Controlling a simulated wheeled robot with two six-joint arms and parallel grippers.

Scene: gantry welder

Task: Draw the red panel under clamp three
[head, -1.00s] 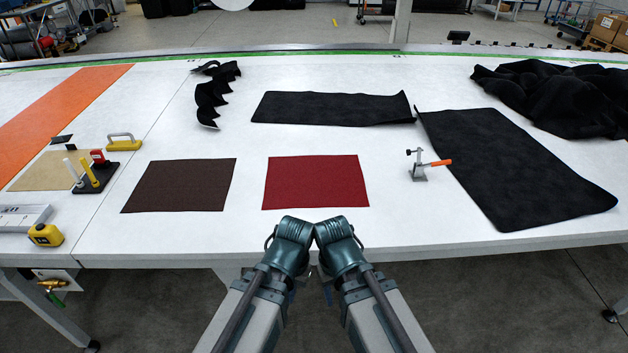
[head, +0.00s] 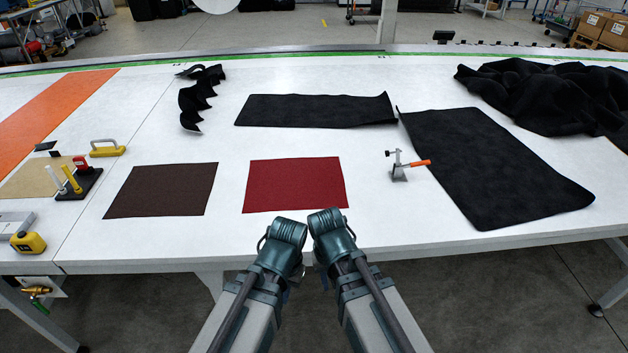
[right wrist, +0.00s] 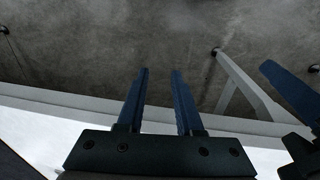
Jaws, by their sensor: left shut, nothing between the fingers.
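The red panel (head: 295,185) lies flat on the white table, just beyond my arms. A small metal toggle clamp (head: 399,174) with an orange handle stands to its right, apart from it. No number is readable on the clamp. My left gripper (head: 287,295) shows only as a small blue part below its arm joint in the head view, short of the table's front edge. It is shut and empty. My right gripper (right wrist: 160,72) has its two blue fingers apart with nothing between them, over the floor by the table edge. It is mostly hidden in the head view.
A dark brown panel (head: 162,190) lies left of the red one. Black sheets (head: 495,165) and a crumpled black cloth (head: 540,95) lie right and behind. Several tools, including a yellow tape measure (head: 28,242), sit at left. Bare table surrounds the red panel.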

